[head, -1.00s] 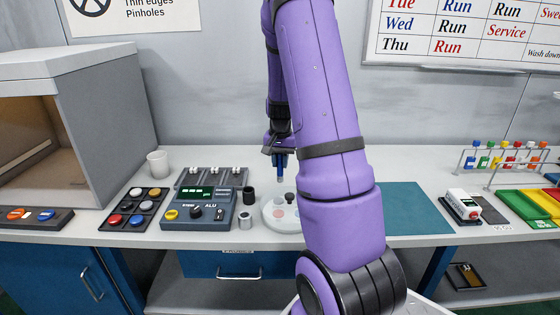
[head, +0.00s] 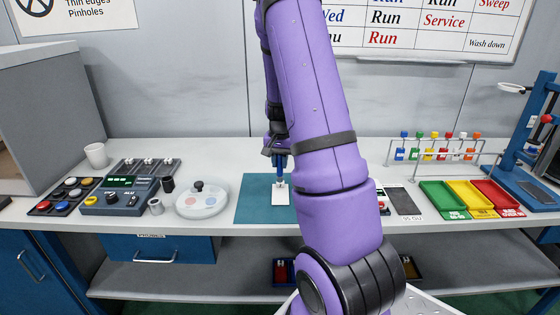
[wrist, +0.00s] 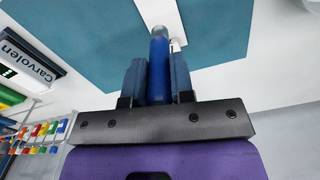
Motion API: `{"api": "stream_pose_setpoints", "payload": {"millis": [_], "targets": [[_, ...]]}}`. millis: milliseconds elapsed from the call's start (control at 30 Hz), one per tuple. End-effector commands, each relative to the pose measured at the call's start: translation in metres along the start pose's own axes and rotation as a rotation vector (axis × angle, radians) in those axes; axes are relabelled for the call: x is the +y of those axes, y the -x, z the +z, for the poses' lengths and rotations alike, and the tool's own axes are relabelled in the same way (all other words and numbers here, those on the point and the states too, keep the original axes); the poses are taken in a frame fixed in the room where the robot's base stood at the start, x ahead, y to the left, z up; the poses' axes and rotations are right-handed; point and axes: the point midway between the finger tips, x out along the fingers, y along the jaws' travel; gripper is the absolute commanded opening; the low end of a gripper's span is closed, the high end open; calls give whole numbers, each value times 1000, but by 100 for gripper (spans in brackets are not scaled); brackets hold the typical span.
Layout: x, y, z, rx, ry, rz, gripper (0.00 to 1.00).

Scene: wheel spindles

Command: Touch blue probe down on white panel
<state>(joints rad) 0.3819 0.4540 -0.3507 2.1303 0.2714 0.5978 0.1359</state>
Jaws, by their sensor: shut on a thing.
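My gripper (head: 279,158) is shut on the blue probe (head: 281,171), which points down with its pale tip lowest. In the wrist view the probe (wrist: 159,68) sits between the two fingers, and its grey tip reaches out past them. The white panel (head: 280,197) lies flat on the teal mat (head: 248,207). The probe's tip is at the panel's far end in the head view. In the wrist view part of the panel (wrist: 155,12) shows behind the tip. I cannot tell whether the tip touches it.
Left of the mat are a round pale dish (head: 202,208) with a black knob, a grey meter box (head: 122,195) and a button pad (head: 65,195).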

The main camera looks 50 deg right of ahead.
Motion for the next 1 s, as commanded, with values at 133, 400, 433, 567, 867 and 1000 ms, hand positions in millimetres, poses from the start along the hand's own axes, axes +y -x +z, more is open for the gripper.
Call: {"api": "stream_pose_setpoints", "payload": {"millis": [133, 400, 433, 567, 867, 1000], "targets": [[0, -6, 0, -1, 0, 1, 0], [0, -30, 0, -3, 0, 2, 0], [0, -33, 0, -2, 0, 2, 0], [1, -45, 0, -3, 0, 2, 0], [0, -59, 0, -1, 1, 1, 0], [0, -60, 0, -1, 1, 1, 0]]}}
